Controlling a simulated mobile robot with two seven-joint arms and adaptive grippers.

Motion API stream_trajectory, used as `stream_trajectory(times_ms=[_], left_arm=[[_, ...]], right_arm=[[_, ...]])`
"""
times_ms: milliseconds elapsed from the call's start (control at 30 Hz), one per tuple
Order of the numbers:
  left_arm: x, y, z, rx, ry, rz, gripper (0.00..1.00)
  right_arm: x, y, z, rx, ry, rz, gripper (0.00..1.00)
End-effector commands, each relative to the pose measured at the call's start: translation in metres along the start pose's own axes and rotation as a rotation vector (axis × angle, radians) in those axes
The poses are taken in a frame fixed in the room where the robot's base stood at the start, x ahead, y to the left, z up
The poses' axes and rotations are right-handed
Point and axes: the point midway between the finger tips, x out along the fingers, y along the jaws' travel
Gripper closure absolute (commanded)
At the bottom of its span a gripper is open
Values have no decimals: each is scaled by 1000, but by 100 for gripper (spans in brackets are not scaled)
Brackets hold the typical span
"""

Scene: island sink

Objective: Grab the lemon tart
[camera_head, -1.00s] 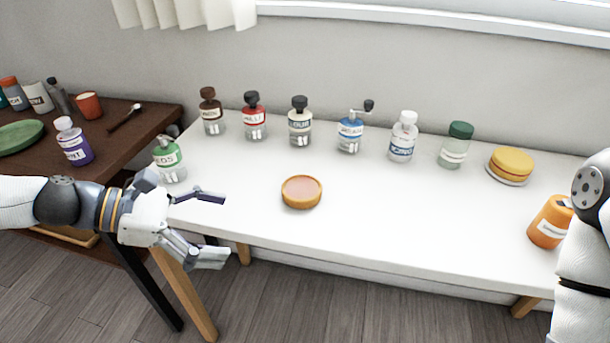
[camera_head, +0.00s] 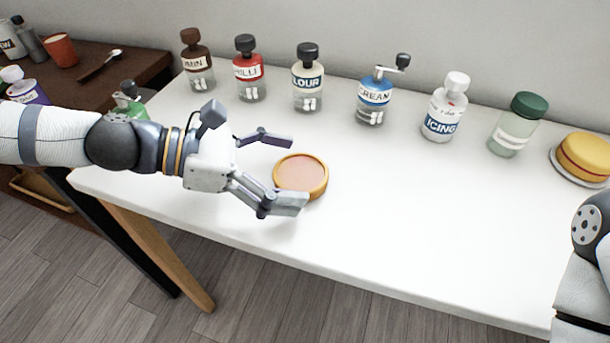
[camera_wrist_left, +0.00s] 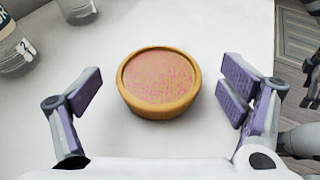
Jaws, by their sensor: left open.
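The tart (camera_head: 301,175) is a small round pastry with a golden rim and a pinkish filling. It lies flat on the white table. My left gripper (camera_head: 284,170) is open, with its fingertips at the left side of the tart in the head view. In the left wrist view the tart (camera_wrist_left: 158,82) sits centred ahead, between the two open fingers (camera_wrist_left: 160,92), with a gap on each side. Of my right arm only a link shows at the right edge of the head view; its gripper is out of view.
A row of jars and bottles stands along the back of the white table (camera_head: 400,230), including a flour jar (camera_head: 308,80) and an icing bottle (camera_head: 445,108). A yellow layered cake (camera_head: 585,158) is at the right. The table's middle is clear.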

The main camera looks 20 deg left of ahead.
Motion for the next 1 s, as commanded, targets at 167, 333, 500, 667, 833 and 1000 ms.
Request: stream_trajectory(times_ms=[167,333,500,667,833,1000], left_arm=[[12,0,-1,-1,0,-1,10],[10,0,1,1,-1,1,19],[10,0,1,1,-1,1,58],[10,0,1,1,-1,1,63],[9,0,3,2,-1,1,63],[1,-2,24,10,-6,4,63]], right_arm=[[9,0,3,-1,-21,1,34],[8,0,2,-1,-17,1,34],[8,0,2,-1,-16,1,34],[8,0,2,-1,-16,1,34],[6,0,2,-1,-12,1,34],[-13,0,-5,-1,31,-1,34]])
